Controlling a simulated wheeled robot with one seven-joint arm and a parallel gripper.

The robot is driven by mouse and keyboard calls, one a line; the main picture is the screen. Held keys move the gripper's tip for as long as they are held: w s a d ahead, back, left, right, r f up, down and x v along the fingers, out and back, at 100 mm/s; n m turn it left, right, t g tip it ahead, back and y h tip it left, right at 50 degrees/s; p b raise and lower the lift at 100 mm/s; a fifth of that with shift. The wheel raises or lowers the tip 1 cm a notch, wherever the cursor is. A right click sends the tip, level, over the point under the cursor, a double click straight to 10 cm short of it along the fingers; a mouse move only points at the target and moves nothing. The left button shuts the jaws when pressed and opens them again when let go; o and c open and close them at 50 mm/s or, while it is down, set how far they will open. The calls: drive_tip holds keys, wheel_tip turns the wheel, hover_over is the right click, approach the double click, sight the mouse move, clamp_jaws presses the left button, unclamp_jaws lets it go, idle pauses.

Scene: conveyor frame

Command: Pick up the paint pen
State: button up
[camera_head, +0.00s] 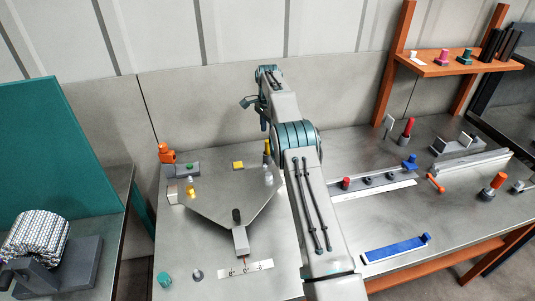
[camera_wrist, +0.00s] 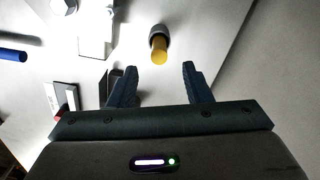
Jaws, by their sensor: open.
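A short yellow cylinder (camera_wrist: 159,50), which looks like the paint pen, stands in a dark round holder (camera_wrist: 160,31) in the wrist view. It also shows as a small yellow upright (camera_head: 267,146) in the head view, near the back edge of the left table. My gripper (camera_wrist: 160,67) is open, its two dark blue fingers apart and nothing between them. In the wrist view the yellow cylinder lies just beyond the fingertips, roughly centred between them. In the head view my arm hides part of the tabletop, and the fingers are too small to make out.
A wall stands close behind the table's back edge. A red-topped holder (camera_head: 407,131) and an orange shelf (camera_head: 458,66) are at right.

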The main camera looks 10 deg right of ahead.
sight(267, 141)
wheel_tip(267, 141, down, 8)
drive_tip(key=shift+s+a+f+p, duration=0.1)
drive_tip(key=shift+a+p, duration=0.05)
drive_tip(key=shift+p, duration=0.85)
clamp_jaws()
